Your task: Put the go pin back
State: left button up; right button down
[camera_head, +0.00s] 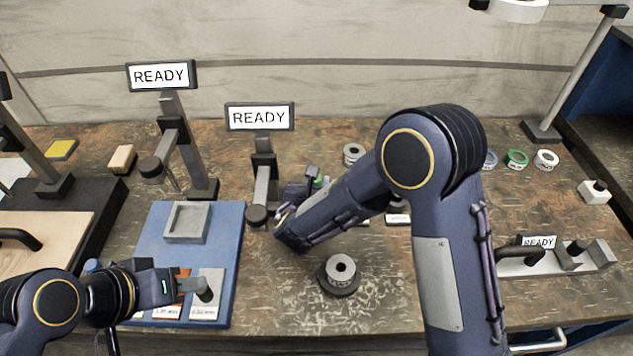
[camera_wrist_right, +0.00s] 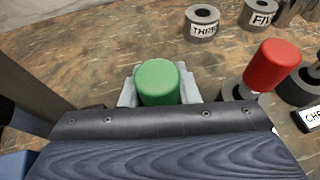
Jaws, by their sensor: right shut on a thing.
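The green-capped pin (camera_wrist_right: 158,82), which looks like the go pin, stands between the light grey fingers of my right gripper (camera_wrist_right: 160,92) in the right wrist view. The gripper is shut on it. In the head view a small patch of green (camera_head: 318,182) shows by my right gripper; my own arm hides most of the gripper and whatever lies below it. A red-capped pin (camera_wrist_right: 271,64) is to the right of the green one in the wrist view, apart from it. My left gripper (camera_head: 190,288) is low at the left, over the blue mat; its jaw opening is unclear.
The blue mat (camera_head: 150,250) carries a grey square dish (camera_head: 187,238) and labelled plates. Two stands with READY signs (camera_head: 160,76) (camera_head: 259,117) rise behind. A grey ring on a dark base (camera_head: 341,272) is at front centre. Ring weights (camera_wrist_right: 203,25) lie behind the pins.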

jog(key=shift+f, duration=0.2)
jog(key=c, duration=1.1)
grip_release()
jog(key=shift+r, duration=0.3)
jog(key=b+v, duration=0.1)
jog(key=v, duration=0.6)
jog(key=shift+s, duration=0.3)
jog(key=shift+f, duration=0.1)
